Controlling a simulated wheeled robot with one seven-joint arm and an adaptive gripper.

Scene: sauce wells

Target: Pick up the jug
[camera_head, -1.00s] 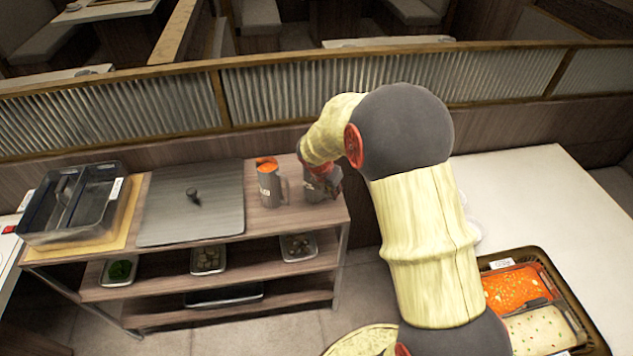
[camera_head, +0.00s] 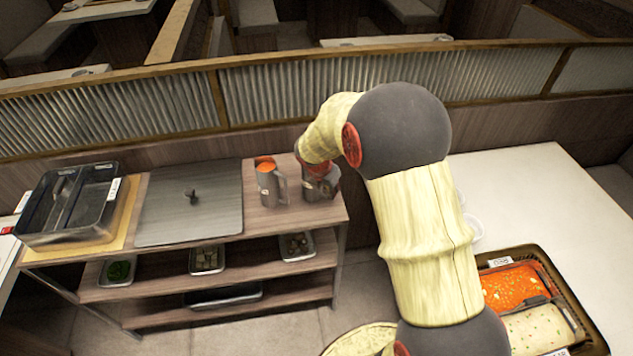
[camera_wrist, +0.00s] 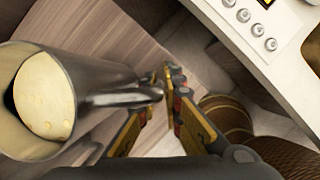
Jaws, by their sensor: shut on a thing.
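A grey metal jug (camera_wrist: 90,75) with pale cream-coloured contents fills the left of the wrist view, its handle reaching right to my fingers. My gripper (camera_wrist: 168,92) is shut on the jug's handle near its end. In the head view the same jug (camera_head: 313,193) is at the right end of the shelf unit's top, partly hidden by my gripper (camera_head: 320,172). I cannot tell whether its base touches the top. A second grey jug (camera_head: 271,190) with orange contents stands just left of it.
A white counter (camera_head: 530,190) at right holds a brown basket (camera_head: 575,300) with orange and pale food. A ribbed partition stands behind.

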